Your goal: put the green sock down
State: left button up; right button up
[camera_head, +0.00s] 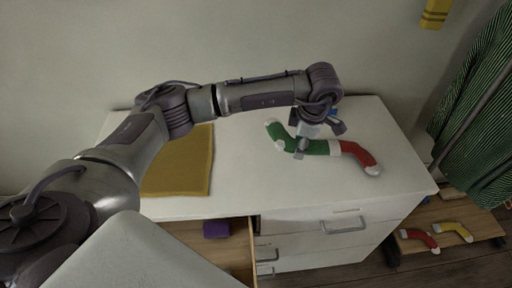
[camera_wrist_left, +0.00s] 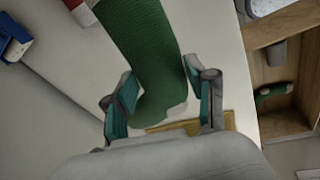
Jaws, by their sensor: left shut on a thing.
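The green sock (camera_head: 319,147) with white ends is at the right half of the white dresser top (camera_head: 240,180). My left gripper (camera_head: 304,147) is over it, coming down from above, and is shut on it. In the left wrist view the green sock (camera_wrist_left: 142,40) runs between the two fingers of my left gripper (camera_wrist_left: 160,98), its pale patch near the fingertips. I cannot tell whether the sock touches the dresser top. A red sock (camera_head: 358,153) lies at its right end. My right gripper is not in view.
A mustard cloth (camera_head: 185,170) lies on the dresser's left. A drawer stands open below, with a purple item (camera_head: 216,229). A blue item (camera_wrist_left: 14,40) is nearby. Red (camera_head: 418,237) and yellow (camera_head: 453,229) socks lie on a low wooden shelf. Green striped fabric hangs at right.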

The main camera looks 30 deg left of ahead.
pick_arm(q)
jog(key=p, duration=0.3)
send_over(260, 161)
jog(key=f, duration=0.6)
jog(key=shift+s+d+f, duration=0.1)
jog(key=shift+d+f, duration=0.2)
jog(key=shift+d, duration=0.05)
jog(key=shift+a+f, duration=0.15)
notch_tip(260, 161, down, 3)
jog(key=shift+f+p, duration=0.15)
jog(key=shift+p, duration=0.55)
jog(key=shift+f, duration=0.4)
jog(key=shift+f, duration=0.15)
jog(key=o, duration=1)
